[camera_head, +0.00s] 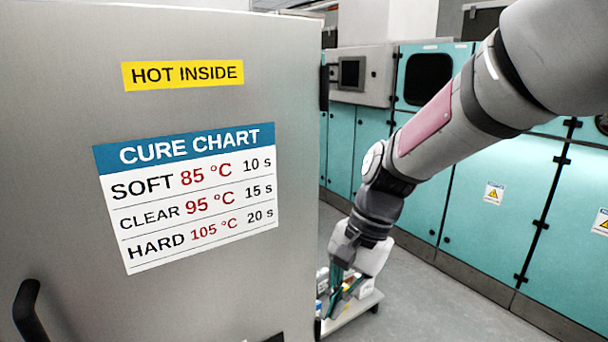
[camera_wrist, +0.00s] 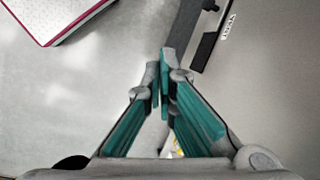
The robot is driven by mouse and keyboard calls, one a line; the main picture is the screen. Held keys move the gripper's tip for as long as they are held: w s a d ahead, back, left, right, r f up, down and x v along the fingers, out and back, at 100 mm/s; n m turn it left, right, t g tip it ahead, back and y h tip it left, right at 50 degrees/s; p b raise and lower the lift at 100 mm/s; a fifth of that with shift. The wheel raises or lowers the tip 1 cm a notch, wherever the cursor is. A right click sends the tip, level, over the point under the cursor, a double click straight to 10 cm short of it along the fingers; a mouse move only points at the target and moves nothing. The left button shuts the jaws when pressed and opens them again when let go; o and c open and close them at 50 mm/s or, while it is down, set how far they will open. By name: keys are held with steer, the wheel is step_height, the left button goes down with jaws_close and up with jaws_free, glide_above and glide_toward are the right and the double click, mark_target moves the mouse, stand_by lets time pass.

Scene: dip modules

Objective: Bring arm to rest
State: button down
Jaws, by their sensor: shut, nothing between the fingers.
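My arm reaches from the upper right of the head view down to the middle. My gripper (camera_head: 336,311) hangs at its end, pointing down, just right of the grey metal cabinet's edge. In the wrist view my gripper (camera_wrist: 162,75) shows its two teal-lined fingers with the tips together and nothing held between them. Part of the gripper in the head view is mixed with items behind it, so its exact gap to them is hard to tell.
A grey cabinet (camera_head: 60,90) with a "HOT INSIDE" label (camera_head: 183,75), a cure chart (camera_head: 188,198) and a black handle (camera_head: 26,310) fills the left. A low white cart (camera_head: 352,312) with small items stands behind my gripper. Teal cabinets (camera_head: 490,230) line the right; grey floor (camera_head: 430,300) is open.

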steer(key=s+d+r+n+t+h+p, duration=0.2)
steer(key=s+d+r+n+p, duration=0.1)
steer(key=s+d+r, duration=0.4)
steer(key=s+d+r+n+t+h+p, duration=0.1)
steer(key=s+d+r+n+t+p, duration=0.2)
steer(key=s+d+r, duration=0.4)
steer(key=s+r+p, duration=0.1)
steer(key=s, duration=0.6)
steer(key=shift+r+n+t+h, duration=0.15)
steer(key=shift+n+t+h, duration=0.15)
steer(key=shift+h, duration=0.1)
steer(key=shift+s, duration=0.1)
